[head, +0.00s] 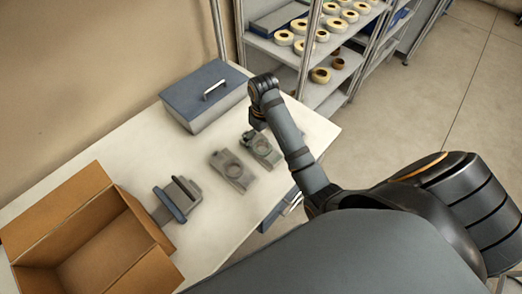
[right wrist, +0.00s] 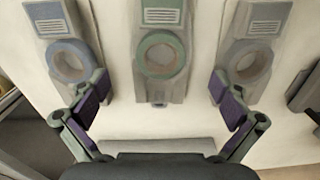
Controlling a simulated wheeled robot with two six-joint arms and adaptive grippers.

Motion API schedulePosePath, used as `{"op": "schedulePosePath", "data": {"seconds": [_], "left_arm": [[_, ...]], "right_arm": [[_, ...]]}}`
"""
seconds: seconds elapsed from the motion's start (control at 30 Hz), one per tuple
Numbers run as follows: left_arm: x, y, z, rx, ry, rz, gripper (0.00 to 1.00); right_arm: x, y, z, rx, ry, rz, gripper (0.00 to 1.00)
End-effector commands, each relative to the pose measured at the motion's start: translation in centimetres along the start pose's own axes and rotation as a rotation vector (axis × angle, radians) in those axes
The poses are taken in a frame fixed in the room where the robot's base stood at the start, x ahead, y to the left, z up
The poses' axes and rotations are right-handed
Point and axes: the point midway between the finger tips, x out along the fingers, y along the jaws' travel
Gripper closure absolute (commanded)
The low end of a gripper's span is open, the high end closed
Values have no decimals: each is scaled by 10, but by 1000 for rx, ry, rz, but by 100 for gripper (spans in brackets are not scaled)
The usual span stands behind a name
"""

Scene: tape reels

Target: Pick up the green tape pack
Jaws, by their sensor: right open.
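The green tape pack is a flat grey-green backing with a green ring (right wrist: 160,34). It lies in the middle of the right wrist view and on the table near my right gripper in the head view (head: 263,151). My right gripper (right wrist: 162,97) is open and empty, with one finger towards each side of the green pack's lower end. In the head view the right gripper (head: 258,118) is above the table just behind this pack and looks clear of it. My left gripper is not in view.
A blue-ringed pack (right wrist: 70,42) lies left of the green one and a grey pack (right wrist: 248,45) right of it. The grey pack also shows in the head view (head: 233,170). A lidded box (head: 205,92), tape dispenser (head: 175,200) and open carton (head: 62,215) stand on the table.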

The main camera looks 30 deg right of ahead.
Motion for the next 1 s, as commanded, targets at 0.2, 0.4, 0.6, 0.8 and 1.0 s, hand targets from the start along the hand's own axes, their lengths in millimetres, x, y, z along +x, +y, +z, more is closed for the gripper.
{"op": "schedulePosePath", "data": {"seconds": [0.2, 0.4, 0.6, 0.8, 1.0], "left_arm": [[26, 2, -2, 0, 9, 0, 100], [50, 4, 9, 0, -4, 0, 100], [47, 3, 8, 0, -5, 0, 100], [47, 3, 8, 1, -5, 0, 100], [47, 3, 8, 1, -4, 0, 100]], "right_arm": [[26, 0, -5, 0, -1, -1, 0], [53, 0, -8, 0, 0, 0, 0], [50, 0, -7, 0, 0, 0, 0], [50, 0, -7, 0, 0, 0, 26], [50, 0, -7, 0, 0, 0, 53]]}}
